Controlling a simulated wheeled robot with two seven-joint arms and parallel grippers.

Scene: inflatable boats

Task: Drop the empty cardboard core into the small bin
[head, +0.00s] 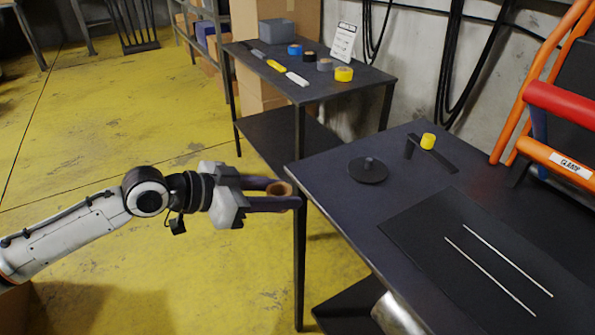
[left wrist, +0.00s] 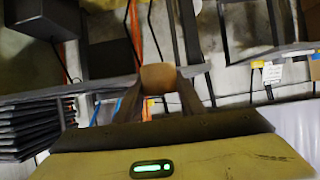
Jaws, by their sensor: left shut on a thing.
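My left gripper (head: 290,194) is shut on the brown cardboard core (head: 279,188), a short hollow ring between its two fingers. It holds the core in the air beside the left edge of the near table. In the left wrist view the core (left wrist: 158,78) shows as a tan piece between the fingers. A silvery metal cylinder (head: 395,315), partly cut off and hidden below the near table's edge, may be the small bin; I cannot tell for sure. My right gripper is out of view.
The near dark table (head: 330,170) carries a round black base (head: 368,170), a stand with a yellow roll (head: 428,141) and a black mat (head: 440,225) with two pale rods. A farther table (head: 335,88) holds tape rolls, tools and a grey box (head: 277,31). Yellow floor lies open at left.

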